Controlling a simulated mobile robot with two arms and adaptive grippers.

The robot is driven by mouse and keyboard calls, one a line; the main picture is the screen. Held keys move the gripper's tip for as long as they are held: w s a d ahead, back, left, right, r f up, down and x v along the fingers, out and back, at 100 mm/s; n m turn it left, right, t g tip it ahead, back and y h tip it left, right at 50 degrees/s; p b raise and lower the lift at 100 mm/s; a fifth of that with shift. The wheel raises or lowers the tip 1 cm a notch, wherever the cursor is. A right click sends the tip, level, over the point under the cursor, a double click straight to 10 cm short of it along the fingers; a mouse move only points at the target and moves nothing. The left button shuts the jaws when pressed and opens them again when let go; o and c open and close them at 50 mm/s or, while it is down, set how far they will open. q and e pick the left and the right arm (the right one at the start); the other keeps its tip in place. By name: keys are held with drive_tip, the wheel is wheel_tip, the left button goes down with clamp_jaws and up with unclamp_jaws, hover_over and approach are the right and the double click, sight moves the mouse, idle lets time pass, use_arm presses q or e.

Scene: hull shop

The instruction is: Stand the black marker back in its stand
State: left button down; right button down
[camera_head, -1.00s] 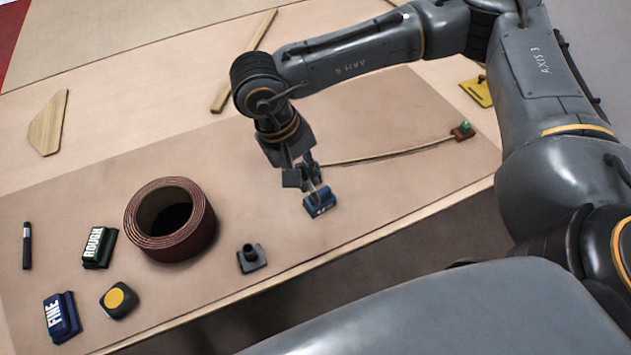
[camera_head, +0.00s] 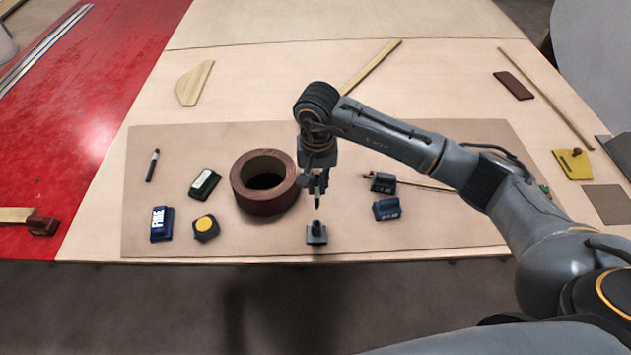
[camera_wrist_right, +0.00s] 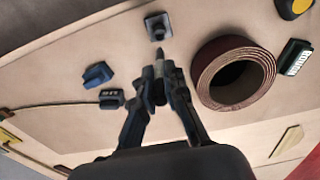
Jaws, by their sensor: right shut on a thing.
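My right gripper (camera_head: 318,188) is shut on a slim dark marker (camera_wrist_right: 160,64), whose narrow end sticks out past the fingertips. In the head view the marker points down, roughly upright, above the stand. The stand (camera_head: 316,234), a small dark square base with a raised socket, is near the mat's front edge; it also shows in the right wrist view (camera_wrist_right: 157,27). A gap appears between marker and socket. Another dark pen-like thing (camera_head: 152,165) lies at the mat's left. My left gripper is not in view.
A brown abrasive roll (camera_head: 265,182) stands close left of the gripper. A FINE block (camera_head: 162,224), a green-and-white block (camera_head: 205,184) and a yellow-topped tape measure (camera_head: 206,228) are at left.

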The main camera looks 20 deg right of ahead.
sight(317, 205)
drive_tip(key=shift+f, duration=0.55)
drive_tip(key=shift+f+b, duration=0.6)
drive_tip(key=shift+f, duration=0.2)
drive_tip(key=shift+f+b, duration=0.55)
drive_tip(key=shift+f, duration=0.75)
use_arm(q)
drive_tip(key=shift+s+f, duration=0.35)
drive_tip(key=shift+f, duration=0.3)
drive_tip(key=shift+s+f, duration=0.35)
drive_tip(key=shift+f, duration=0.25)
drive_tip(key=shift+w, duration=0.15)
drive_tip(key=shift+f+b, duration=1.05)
use_arm(e)
drive_tip(key=shift+f, duration=0.4)
